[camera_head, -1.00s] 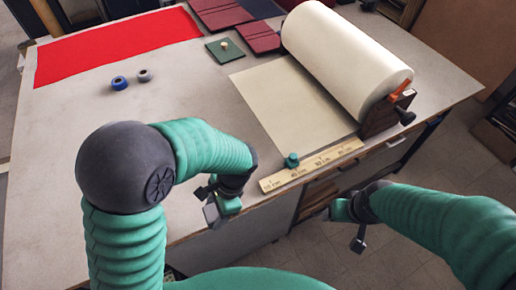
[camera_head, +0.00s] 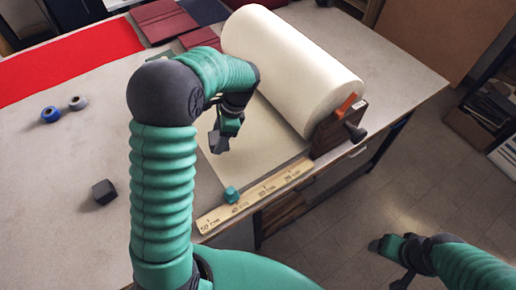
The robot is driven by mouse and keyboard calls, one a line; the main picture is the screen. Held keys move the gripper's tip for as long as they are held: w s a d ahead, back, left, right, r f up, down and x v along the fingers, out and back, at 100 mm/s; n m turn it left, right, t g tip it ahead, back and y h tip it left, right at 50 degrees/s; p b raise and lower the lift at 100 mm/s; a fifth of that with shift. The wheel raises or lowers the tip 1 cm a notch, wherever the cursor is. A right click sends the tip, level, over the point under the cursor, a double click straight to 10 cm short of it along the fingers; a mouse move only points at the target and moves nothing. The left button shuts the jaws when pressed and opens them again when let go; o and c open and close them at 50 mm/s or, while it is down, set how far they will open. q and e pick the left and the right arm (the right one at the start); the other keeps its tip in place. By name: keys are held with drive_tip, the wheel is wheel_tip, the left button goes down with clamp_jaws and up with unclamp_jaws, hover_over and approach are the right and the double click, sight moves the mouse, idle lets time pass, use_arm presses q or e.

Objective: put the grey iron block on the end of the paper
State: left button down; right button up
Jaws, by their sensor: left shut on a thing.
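My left gripper (camera_head: 222,135) is over the cream paper sheet (camera_head: 262,138) pulled out from the large roll (camera_head: 290,70). It is shut on a dark grey block (camera_head: 217,143), partly hidden by the fingers. I cannot tell whether the block touches the paper. Another dark grey block (camera_head: 104,192) stands on the bare table to the left of my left arm. My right gripper (camera_head: 390,264) is low at the right, off the table over the floor, with its fingers apart and empty.
A wooden ruler (camera_head: 255,198) lies along the table's front edge, with a small teal piece (camera_head: 231,195) on it. Blue (camera_head: 50,114) and grey (camera_head: 78,103) rings and a red cloth (camera_head: 70,60) are at left. The roll stand (camera_head: 338,128) is at right.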

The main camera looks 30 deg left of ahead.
use_arm(q)
drive_tip(key=f, duration=0.9)
drive_tip(key=shift+w+a+f, duration=0.1)
drive_tip(key=shift+w+f, duration=0.2)
drive_tip(key=shift+w, duration=0.05)
use_arm(e)
drive_tip(key=shift+s+d+r, duration=0.15)
drive_tip(key=shift+d+r, duration=0.1)
drive_tip(key=shift+r, duration=0.1)
use_arm(q)
drive_tip(key=c, duration=0.5)
unclamp_jaws()
drive_tip(key=v, duration=1.2)
use_arm(e)
drive_tip(key=shift+d+f, duration=0.1)
drive_tip(key=shift+f, duration=0.3)
